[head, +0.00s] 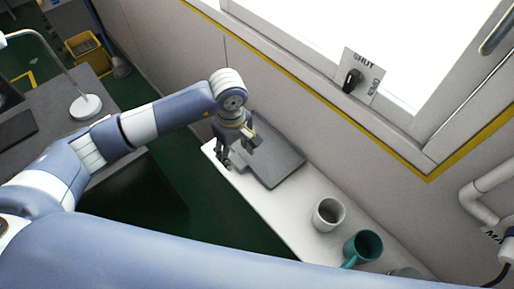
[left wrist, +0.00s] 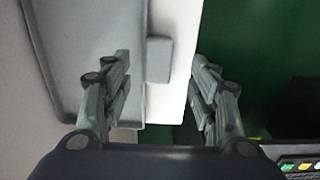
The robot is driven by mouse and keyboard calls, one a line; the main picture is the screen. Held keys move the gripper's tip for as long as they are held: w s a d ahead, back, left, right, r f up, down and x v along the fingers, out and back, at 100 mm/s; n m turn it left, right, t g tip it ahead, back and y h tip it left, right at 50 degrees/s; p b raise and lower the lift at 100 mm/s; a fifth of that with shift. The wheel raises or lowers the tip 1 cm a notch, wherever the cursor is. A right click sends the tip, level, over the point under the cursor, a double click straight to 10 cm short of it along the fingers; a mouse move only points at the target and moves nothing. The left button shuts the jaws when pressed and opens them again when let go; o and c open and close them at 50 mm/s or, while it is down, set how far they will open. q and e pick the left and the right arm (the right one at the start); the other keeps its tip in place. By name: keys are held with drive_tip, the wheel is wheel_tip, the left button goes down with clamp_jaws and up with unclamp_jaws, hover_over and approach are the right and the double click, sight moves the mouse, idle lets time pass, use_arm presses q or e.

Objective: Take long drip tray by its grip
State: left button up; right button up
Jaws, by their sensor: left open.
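The long drip tray (head: 278,158) is a flat grey tray lying on a white ledge (head: 262,208) under the window. In the left wrist view the tray (left wrist: 85,25) fills the left part, and its grip (left wrist: 158,60), a small grey block, sticks out from its edge toward the right. My left gripper (head: 238,153) is open at the near left end of the tray. In the wrist view its two fingers stand on either side of the grip, apart from each other; I cannot tell how high they are above it. My right gripper is not in view.
A white mug (head: 327,215) and a teal mug (head: 363,248) stand on the ledge to the right of the tray. The wall with a window and a knob marked SHUT (head: 352,80) rises behind. A grey desk with a lamp (head: 86,106) is at left; green floor lies between.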

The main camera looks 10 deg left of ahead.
sight(238, 161)
use_arm(q)
wheel_tip(238, 161, down, 4)
drive_tip(key=shift+w+d+r+p, duration=0.15)
drive_tip(key=shift+r+p, duration=0.1)
drive_tip(key=shift+p, duration=0.6)
drive_tip(key=shift+f, duration=0.5)
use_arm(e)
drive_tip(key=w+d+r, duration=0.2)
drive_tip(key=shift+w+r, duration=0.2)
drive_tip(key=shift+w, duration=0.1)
use_arm(q)
drive_tip(key=c, duration=1.2)
drive_tip(key=shift+r, duration=0.1)
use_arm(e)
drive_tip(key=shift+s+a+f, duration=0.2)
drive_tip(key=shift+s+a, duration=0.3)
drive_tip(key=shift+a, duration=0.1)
